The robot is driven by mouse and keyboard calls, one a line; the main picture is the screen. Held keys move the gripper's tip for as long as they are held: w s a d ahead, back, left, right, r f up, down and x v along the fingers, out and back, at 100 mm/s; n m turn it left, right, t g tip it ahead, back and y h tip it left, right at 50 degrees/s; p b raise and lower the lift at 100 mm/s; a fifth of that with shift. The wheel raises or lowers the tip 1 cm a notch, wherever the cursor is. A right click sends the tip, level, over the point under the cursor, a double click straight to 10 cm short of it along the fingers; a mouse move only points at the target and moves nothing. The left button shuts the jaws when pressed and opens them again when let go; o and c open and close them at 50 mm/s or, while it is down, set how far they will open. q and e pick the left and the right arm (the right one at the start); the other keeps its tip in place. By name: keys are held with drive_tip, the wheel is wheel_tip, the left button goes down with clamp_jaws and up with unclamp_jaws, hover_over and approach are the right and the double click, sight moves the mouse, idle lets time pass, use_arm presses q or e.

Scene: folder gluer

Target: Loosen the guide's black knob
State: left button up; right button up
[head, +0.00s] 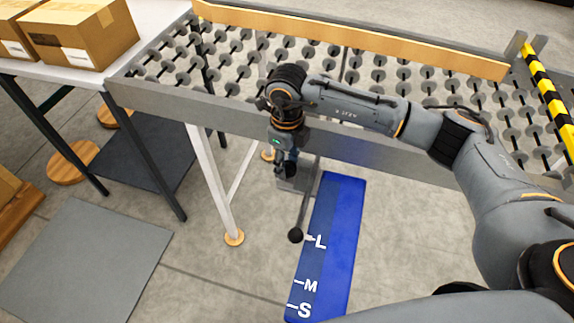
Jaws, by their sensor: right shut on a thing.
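My right gripper (285,170) points down beside the front rail of the roller table. It is shut on the black knob, which is mostly hidden by the fingers, at a small grey block (301,178). A thin rod with a black ball (295,236) at its end slants down from near that block. The ball is apart from the gripper, beside the L mark of a blue scale plate (335,215) marked L, M and S. My left gripper is not in view.
The roller table (160,104) spans the back, with a wooden bar (350,36) along its far side and a yellow-black striped bar (545,90) at right. Cardboard boxes (85,40) stand on a white table at left. A grey mat (85,262) lies on the floor.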

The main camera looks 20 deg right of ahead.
sight(287, 164)
drive_tip(key=shift+n, duration=0.4)
drive_tip(key=o, duration=1.2)
drive_tip(key=shift+c, duration=0.2)
drive_tip(key=shift+r, duration=0.1)
wheel_tip(287, 164, up, 12)
